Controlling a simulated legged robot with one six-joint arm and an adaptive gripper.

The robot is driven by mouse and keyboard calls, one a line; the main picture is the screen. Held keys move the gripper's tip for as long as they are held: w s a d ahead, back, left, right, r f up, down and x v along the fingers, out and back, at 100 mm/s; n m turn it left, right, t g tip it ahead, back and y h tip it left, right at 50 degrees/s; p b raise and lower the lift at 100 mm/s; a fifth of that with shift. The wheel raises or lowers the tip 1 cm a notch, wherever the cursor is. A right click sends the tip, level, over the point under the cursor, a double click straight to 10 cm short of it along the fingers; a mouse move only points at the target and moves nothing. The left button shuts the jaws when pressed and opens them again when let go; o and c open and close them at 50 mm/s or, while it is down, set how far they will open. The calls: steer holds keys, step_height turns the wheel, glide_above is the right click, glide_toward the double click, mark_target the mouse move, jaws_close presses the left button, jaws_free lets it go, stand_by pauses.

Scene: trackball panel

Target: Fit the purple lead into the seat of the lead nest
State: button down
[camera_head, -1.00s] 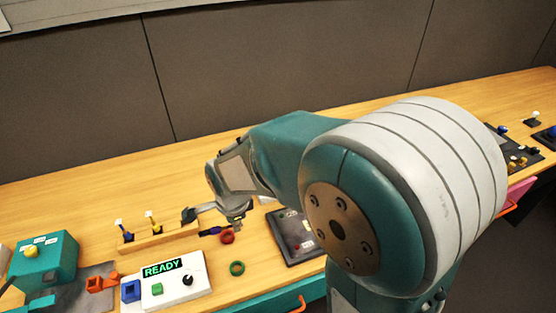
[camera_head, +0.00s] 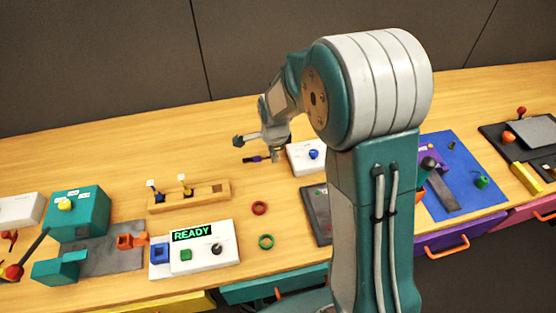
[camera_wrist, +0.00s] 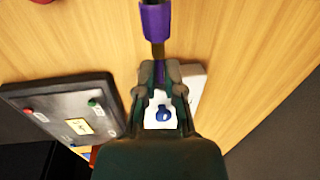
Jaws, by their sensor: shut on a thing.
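The purple lead (camera_head: 256,159) is a short purple piece with a dark end. My gripper (camera_head: 272,153) is shut on it and holds it lying sideways. In the wrist view the purple lead (camera_wrist: 157,22) sticks out beyond the closed fingertips (camera_wrist: 158,72). The lead nest (camera_head: 165,208) is a long wooden block on the bench, left of and nearer than my gripper. The lead is apart from the nest.
A dark panel (camera_head: 316,222) and a white box with a blue knob (camera_head: 301,160) are on the right. Bench behind the nest is clear.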

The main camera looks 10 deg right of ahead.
glide_above(276, 165)
steer(key=f, duration=0.4)
steer(key=shift+s+f, duration=0.15)
steer(key=shift+s, duration=0.05)
steer(key=shift+f, duration=1.45)
steer(key=shift+f, duration=0.1)
steer(key=c, duration=0.8)
jaws_free()
steer(key=shift+o, duration=0.2)
